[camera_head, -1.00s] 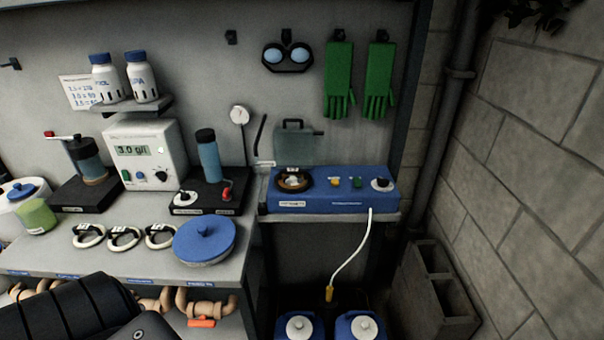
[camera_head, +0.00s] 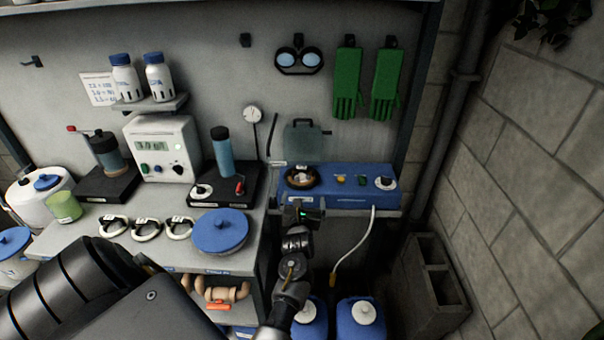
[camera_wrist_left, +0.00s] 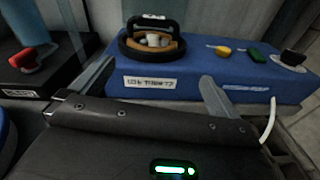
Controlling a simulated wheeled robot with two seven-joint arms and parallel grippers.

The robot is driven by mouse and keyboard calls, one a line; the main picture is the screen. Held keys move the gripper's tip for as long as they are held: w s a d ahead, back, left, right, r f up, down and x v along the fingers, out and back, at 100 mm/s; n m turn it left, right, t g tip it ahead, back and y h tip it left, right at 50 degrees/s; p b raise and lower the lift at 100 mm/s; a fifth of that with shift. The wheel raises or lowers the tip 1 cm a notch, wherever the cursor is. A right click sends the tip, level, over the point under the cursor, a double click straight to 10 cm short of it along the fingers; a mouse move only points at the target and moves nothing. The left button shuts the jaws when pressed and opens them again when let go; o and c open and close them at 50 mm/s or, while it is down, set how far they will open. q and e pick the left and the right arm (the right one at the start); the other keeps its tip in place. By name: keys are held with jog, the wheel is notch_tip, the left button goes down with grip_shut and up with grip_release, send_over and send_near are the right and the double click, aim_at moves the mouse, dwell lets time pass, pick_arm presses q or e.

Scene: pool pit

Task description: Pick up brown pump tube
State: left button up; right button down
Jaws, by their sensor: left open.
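The brown pump tube (camera_head: 297,183) is a tan-brown curved piece in the round dark pump head on top of the blue pump box (camera_head: 345,184). In the left wrist view the brown tube (camera_wrist_left: 171,49) curves around pale rollers, under a black arched handle with a white label. My left gripper (camera_head: 303,203) is in front of the blue box, below the pump head. In the left wrist view its two fingers (camera_wrist_left: 158,72) are spread apart with nothing between them. They point toward the box front and stay short of the tube. My right gripper is out of view.
Several light loops with labels, such as this ring (camera_head: 147,229), lie on the bench left of the pump. A blue-lidded bowl (camera_head: 220,232) and a black stand with a blue cylinder (camera_head: 222,152) are nearby. A white hose (camera_head: 357,240) hangs from the box.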

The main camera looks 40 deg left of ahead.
aim_at(301, 175)
pick_arm(q)
jog(key=shift+w+a+r+n+y, duration=0.1)
jog(key=shift+a+r+n+y, duration=0.05)
jog(key=shift+a+r+n, duration=0.35)
jog(key=shift+w+a+r+n+y, duration=0.15)
jog(key=shift+a+r+n, duration=0.15)
jog(key=shift+r+n, duration=0.3)
jog(key=b+x, duration=0.2)
jog(key=x, duration=0.1)
jog(key=shift+w+a+f, duration=0.1)
jog(key=shift+w+a, duration=0.45)
jog(key=shift+w, duration=0.1)
jog(key=shift+w+a+b, duration=0.1)
jog(key=shift+w+b, duration=0.05)
jog(key=shift+b, duration=0.15)
jog(key=b+x, duration=0.2)
jog(key=x, duration=0.3)
jog(key=shift+c, duration=0.6)
jog(key=c, duration=0.7)
